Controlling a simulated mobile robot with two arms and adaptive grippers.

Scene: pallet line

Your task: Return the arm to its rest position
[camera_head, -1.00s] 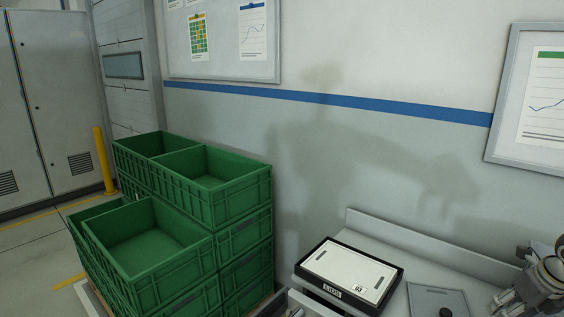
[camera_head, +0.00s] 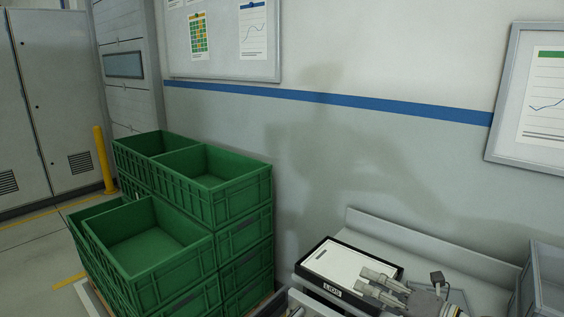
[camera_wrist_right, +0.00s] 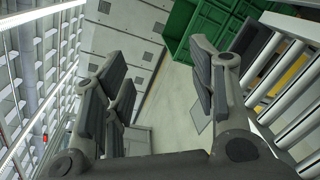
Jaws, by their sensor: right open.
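My right gripper (camera_head: 366,284) is in the lower right of the head view, in front of the bench and over the right part of the lid tray. Its fingers point left. In the right wrist view the fingers of the gripper (camera_wrist_right: 158,85) stand wide apart with nothing between them. My left gripper is not in view.
A black-rimmed tray labelled LIDS (camera_head: 334,288) holds a white lid (camera_head: 345,263) on the bench (camera_head: 420,248). A grey bin (camera_head: 547,285) stands at the right. Green crates (camera_head: 165,245) are stacked at the left, and they show in the wrist view (camera_wrist_right: 190,25) near rollers (camera_wrist_right: 285,85).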

